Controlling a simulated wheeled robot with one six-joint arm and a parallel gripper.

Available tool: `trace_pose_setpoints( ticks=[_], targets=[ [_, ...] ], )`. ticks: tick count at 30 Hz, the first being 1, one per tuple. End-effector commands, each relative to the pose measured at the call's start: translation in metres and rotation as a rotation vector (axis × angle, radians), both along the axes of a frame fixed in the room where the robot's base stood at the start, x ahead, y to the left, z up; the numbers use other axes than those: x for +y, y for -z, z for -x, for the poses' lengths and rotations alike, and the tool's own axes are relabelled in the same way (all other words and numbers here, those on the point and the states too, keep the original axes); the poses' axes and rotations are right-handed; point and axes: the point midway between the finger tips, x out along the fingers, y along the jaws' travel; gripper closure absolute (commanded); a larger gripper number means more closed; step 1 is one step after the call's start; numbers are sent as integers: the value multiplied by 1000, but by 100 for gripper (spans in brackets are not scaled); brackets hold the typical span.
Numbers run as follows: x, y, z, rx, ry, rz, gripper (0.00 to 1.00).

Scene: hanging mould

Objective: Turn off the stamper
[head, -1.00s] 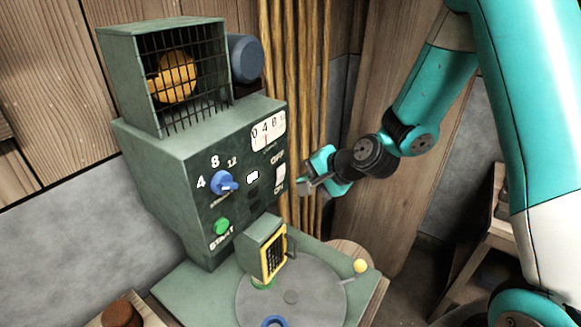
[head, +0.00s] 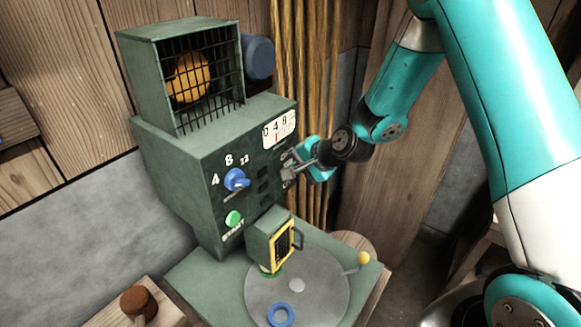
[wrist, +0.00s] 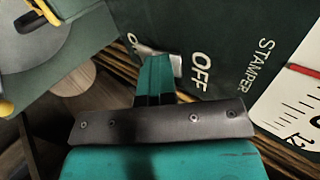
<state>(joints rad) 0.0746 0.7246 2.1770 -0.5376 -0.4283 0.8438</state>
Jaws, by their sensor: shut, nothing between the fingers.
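The green stamper machine (head: 195,165) stands at the left of centre in the head view. Its light rocker switch (wrist: 177,65) shows between the ON and OFF labels in the wrist view, partly hidden by my fingers. My gripper (head: 288,165) is shut and empty at the right part of the front panel, covering the switch and most of its labels in the head view. In the wrist view the fingertips (wrist: 156,62) overlap the switch; I cannot tell whether they touch it. The small windows (head: 264,185) in the panel's middle look dark.
A blue knob (head: 236,180) and green START button (head: 234,218) sit on the panel's left side. Below are a round grey plate (head: 320,290), a yellow-framed box (head: 270,240) and a yellow-tipped lever (head: 362,258). Wooden poles (head: 302,70) stand close behind my gripper.

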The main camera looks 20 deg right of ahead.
Motion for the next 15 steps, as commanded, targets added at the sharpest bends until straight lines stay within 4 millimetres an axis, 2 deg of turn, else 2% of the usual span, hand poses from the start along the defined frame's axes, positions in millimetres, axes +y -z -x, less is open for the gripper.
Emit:
trace_pose_setpoints(
  ticks=[7, 15],
  targets=[
    [1, -1, 1, 0, -2, -2, 100],
    [1, -14, 1, 0, -2, -3, 100]
  ],
)
